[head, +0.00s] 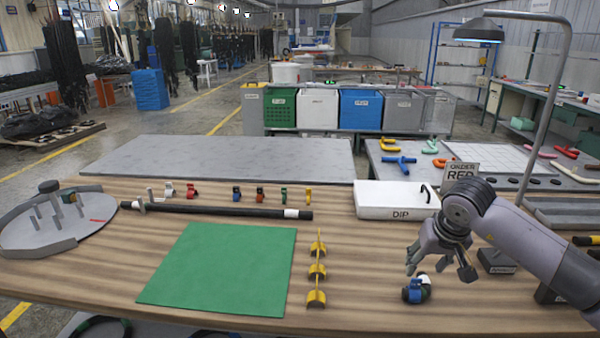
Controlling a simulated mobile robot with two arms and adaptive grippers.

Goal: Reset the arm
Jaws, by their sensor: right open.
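My right gripper (441,262) is at the right side of the wooden table, with its arm coming in from the right. Its fingers are spread and I see nothing held between them. A small dark piece with blue, white and green parts (416,289) lies on the table just below the fingers, apart from them as far as I can tell. My left gripper is not in the head view.
A green mat (222,268) lies mid-table, beside yellow holders (317,272). A black hose (228,210) lies behind it. A white DIP box (394,200) and an ORDER RED sign (461,172) stand near my right arm. A lamp post (548,110) rises behind it.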

